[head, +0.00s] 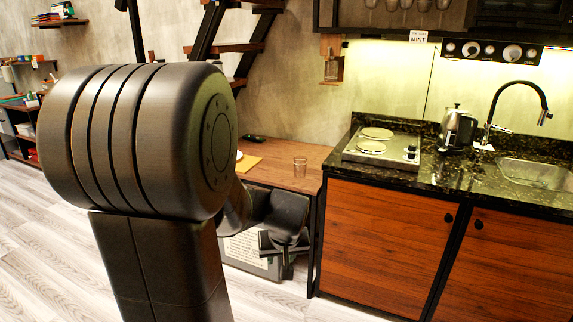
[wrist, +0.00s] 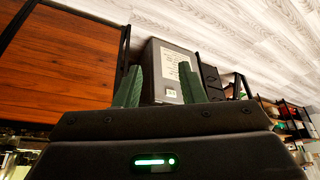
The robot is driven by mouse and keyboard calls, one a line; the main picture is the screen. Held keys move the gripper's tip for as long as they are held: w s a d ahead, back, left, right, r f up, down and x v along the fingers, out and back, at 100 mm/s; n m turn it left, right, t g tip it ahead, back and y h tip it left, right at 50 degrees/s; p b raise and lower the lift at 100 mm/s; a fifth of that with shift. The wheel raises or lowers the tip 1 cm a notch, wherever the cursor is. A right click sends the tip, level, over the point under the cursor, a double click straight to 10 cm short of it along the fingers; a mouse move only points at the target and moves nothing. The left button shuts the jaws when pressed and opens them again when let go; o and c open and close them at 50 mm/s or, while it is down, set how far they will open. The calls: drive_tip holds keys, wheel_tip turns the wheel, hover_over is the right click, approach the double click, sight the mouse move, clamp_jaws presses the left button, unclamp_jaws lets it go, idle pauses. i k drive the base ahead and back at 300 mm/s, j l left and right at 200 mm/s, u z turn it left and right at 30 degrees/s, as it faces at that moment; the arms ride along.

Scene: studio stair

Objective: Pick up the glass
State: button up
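A clear glass (head: 300,167) stands upright on the wooden table (head: 272,158) in the head view, close to the table's right end. I do not see it in the wrist view. My gripper (wrist: 168,80) shows two green fingers spread apart in the wrist view, with nothing held between them. In the head view, my arm hides part of the table, and its dark end hangs in front of the table's front edge, lower than the glass and apart from it.
A grey box with a white label (wrist: 168,62) stands beyond my fingers, below the table. A wooden cabinet (head: 385,245) with a dark counter adjoins on the right, bearing a hob (head: 382,146) and kettle (head: 457,130). Something yellow (head: 247,163) lies left of the glass. Open floor lies left.

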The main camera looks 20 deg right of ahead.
sight(300, 168)
drive_tip(key=i+l, duration=1.85)
drive_tip(key=i, duration=0.15)
